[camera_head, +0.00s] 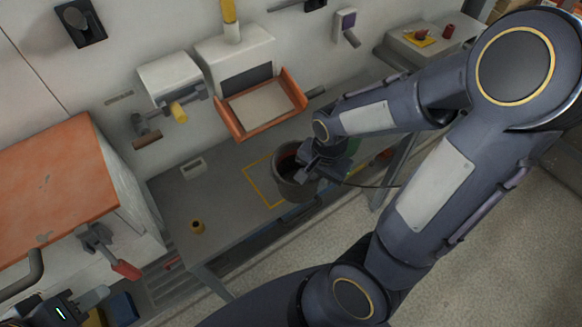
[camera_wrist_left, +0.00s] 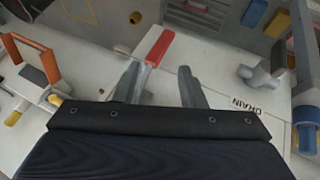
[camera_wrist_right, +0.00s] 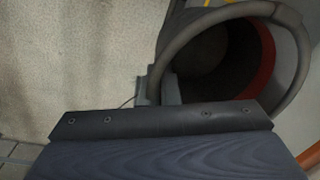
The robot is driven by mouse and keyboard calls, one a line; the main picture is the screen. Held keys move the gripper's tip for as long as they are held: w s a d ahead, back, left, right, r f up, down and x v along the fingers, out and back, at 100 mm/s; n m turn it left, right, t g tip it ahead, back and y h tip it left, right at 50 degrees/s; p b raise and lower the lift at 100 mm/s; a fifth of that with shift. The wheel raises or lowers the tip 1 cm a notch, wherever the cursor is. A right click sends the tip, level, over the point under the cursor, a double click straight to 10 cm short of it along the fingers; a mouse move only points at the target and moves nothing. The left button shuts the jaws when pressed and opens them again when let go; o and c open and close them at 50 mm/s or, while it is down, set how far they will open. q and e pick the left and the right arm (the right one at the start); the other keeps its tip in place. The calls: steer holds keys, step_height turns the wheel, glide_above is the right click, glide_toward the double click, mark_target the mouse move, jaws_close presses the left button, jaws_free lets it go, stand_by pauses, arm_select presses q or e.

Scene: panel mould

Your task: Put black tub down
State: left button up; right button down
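The black tub (camera_head: 292,188) is a dark round bucket at the front of the grey bench (camera_head: 225,215), partly over a yellow square outline (camera_head: 250,180). In the right wrist view its thick rim (camera_wrist_right: 163,45) and reddish inner wall show. My right gripper (camera_wrist_right: 160,90) is shut on the tub's rim; it also shows in the head view (camera_head: 318,165). I cannot tell whether the tub's base touches the bench. My left gripper (camera_wrist_left: 160,87) is open and empty, its fingers on either side of the grey stem of a red-handled lever (camera_wrist_left: 160,48), apparently not gripping it.
A small yellow-brown cup (camera_head: 197,227) stands on the bench left of the tub. An orange tray (camera_head: 235,128) is on the wall behind. An orange-topped cabinet (camera_head: 50,190) is at the left. The bench between cup and outline looks clear.

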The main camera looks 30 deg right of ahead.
steer(key=p, duration=0.1)
glide_above(294, 168)
steer(key=shift+s+d, duration=0.3)
steer(key=shift+d, duration=0.05)
steer(key=shift+w+f, duration=0.2)
steer(key=shift+f, duration=0.3)
steer(key=shift+w+f, duration=0.15)
steer(key=shift+f, duration=0.95)
steer(key=f, duration=0.3)
steer(key=shift+w+f+p, duration=0.3)
steer(key=shift+w+f, duration=0.05)
steer(key=shift+w, duration=0.05)
steer(key=c, duration=2.1)
jaws_free()
steer(key=shift+f, duration=0.25)
steer(key=o, duration=0.4)
